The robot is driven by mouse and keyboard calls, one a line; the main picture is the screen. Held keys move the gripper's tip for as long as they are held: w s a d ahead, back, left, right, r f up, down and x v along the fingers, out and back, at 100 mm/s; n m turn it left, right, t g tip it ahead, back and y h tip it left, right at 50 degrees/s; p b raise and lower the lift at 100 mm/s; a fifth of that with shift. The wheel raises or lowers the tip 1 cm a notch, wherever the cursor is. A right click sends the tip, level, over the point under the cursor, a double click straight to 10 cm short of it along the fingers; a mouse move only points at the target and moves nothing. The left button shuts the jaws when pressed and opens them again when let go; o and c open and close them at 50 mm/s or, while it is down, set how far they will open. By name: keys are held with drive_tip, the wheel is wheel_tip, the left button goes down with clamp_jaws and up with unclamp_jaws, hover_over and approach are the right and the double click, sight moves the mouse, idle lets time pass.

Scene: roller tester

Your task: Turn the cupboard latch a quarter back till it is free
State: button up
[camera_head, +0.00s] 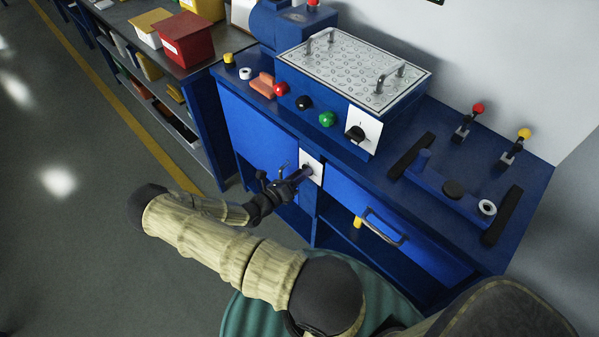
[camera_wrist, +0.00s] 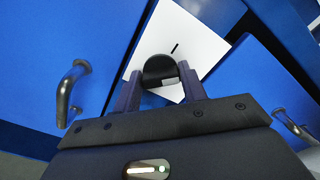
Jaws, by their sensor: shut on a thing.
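The cupboard latch is a black knob (camera_wrist: 160,70) on a white plate (camera_wrist: 198,42), seen in the wrist view. A short black mark shows on the plate just beyond the knob. My gripper (camera_wrist: 162,88) has its two fingers on either side of the knob and is shut on it. In the head view my gripper (camera_head: 296,180) reaches the white plate (camera_head: 313,160) on the front of the blue cabinet, and it hides most of the knob there. The blue cupboard door (camera_head: 255,125) lies left of the plate and appears shut. Its metal handle (camera_wrist: 68,92) shows in the wrist view.
A drawer handle (camera_head: 385,228) sticks out to the right of my gripper, above an open shelf. A grey workbench with bins (camera_head: 186,40) stands at the left. The floor at left is clear.

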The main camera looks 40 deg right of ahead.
drive_tip(key=n+p, duration=0.1)
drive_tip(key=n, duration=0.8)
drive_tip(key=shift+w+f, duration=0.1)
drive_tip(key=shift+f, duration=0.05)
drive_tip(key=shift+n, duration=0.3)
drive_tip(key=o, duration=1)
drive_tip(key=shift+a, duration=0.15)
drive_tip(key=a, duration=0.5)
drive_tip(key=s+a+b, duration=0.1)
drive_tip(key=a, duration=1.1)
drive_tip(key=shift+s+a+b, duration=0.1)
drive_tip(key=shift+s+b, duration=0.1)
drive_tip(key=shift+b, duration=0.2)
